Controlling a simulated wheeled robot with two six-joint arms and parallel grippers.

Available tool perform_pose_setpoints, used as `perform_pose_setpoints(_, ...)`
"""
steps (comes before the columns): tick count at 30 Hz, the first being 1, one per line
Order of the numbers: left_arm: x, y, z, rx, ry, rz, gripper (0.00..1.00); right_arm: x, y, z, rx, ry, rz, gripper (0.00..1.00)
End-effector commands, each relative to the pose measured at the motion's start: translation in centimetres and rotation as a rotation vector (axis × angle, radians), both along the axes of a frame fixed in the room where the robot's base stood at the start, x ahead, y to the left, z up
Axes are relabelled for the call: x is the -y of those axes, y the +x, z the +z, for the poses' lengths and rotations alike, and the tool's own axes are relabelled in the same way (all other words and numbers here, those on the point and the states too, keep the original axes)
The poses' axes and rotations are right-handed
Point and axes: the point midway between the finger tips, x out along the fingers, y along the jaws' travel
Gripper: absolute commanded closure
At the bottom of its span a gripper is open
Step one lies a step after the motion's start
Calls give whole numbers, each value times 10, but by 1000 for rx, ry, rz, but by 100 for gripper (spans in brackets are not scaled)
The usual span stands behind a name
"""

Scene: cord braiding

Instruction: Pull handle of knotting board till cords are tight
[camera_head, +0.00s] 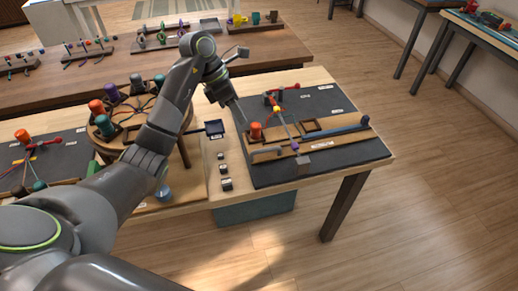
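The knotting board (268,156) is a wooden strip on a dark mat (345,160) on the right part of the near table. It carries an orange spool (256,131), a long blue bar (340,132), and cords running past a yellow bead (277,109) and a purple bead (295,146). A red-ended bar (283,91) lies at its far side. I cannot tell which part is the handle. My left gripper (240,116) points down near the board's left end, by the orange spool. Its fingers are too small to tell open from shut. My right gripper is out of view.
A round wooden stand (178,128) with coloured spools is left of the board, partly behind my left arm. Small dark blocks (224,169) line the table between them. A second dark mat (60,158) lies at far left. A long table (130,72) with racks stands behind.

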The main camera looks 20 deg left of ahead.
Motion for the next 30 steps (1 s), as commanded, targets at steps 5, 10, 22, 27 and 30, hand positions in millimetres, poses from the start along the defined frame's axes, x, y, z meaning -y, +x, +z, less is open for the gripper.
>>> perform_pose_setpoints(5, 12, 2, -30, 1, -2, -1, 66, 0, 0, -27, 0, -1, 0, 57)
perform_pose_setpoints(10, 22, 3, -51, 0, -3, -1, 66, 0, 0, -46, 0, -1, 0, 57)
perform_pose_setpoints(22, 52, 8, -110, -2, -4, -1, 66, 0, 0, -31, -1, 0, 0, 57)
perform_pose_setpoints(27, 57, 9, -121, 0, -3, 0, 66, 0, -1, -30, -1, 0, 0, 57)
perform_pose_setpoints(30, 57, 9, -123, 1, -2, -1, 66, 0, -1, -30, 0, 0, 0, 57)
